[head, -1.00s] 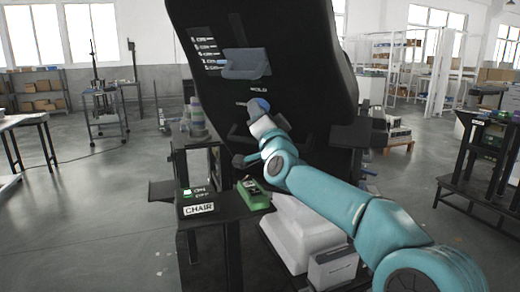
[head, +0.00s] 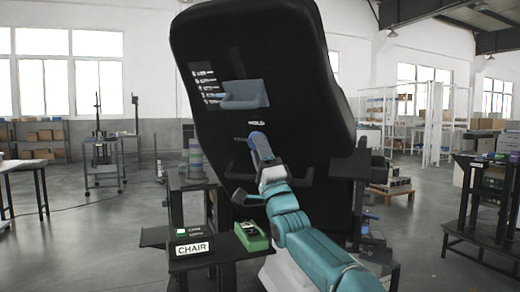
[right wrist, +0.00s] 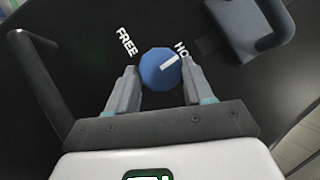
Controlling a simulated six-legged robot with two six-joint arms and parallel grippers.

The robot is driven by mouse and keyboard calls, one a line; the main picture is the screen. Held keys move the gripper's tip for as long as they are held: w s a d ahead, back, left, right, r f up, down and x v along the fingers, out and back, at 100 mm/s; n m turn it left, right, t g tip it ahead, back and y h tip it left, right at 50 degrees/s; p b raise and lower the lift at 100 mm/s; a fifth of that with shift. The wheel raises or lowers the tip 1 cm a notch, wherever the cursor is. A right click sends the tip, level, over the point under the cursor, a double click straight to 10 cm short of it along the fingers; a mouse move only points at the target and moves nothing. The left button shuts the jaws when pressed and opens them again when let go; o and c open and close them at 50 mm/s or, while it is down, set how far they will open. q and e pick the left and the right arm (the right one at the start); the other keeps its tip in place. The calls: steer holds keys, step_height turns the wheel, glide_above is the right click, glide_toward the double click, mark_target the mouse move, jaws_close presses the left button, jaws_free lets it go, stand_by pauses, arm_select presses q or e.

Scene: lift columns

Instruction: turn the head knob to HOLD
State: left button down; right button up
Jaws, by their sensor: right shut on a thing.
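The round blue head knob (right wrist: 158,72) with a white pointer line is on the black chair back. In the right wrist view its pointer slants up and right, toward the partly hidden HOLD label (right wrist: 181,48). The FREE label (right wrist: 127,42) is to its upper left. My right gripper (right wrist: 159,76) has one finger on each side of the knob and is shut on it. In the head view my right gripper (head: 264,152) is at the middle of the chair back (head: 290,60), below the word HOLD. My left gripper is not in view.
A grey-blue bracket (head: 243,94) sticks out above the knob beside a printed scale. A stand with a CHAIR sign (head: 193,248) and a green box (head: 251,236) is at the lower left. A dark rack (head: 492,190) stands at right. Open floor lies to the left.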

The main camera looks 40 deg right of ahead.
steer(key=shift+r+m+t, duration=0.15)
steer(key=shift+m+t, duration=0.15)
stand_by(0.4)
steer(key=o, duration=1)
steer(key=shift+d, duration=0.1)
steer(key=b+v, duration=0.3)
steer(key=v, duration=1.3)
steer(key=shift+s, duration=0.1)
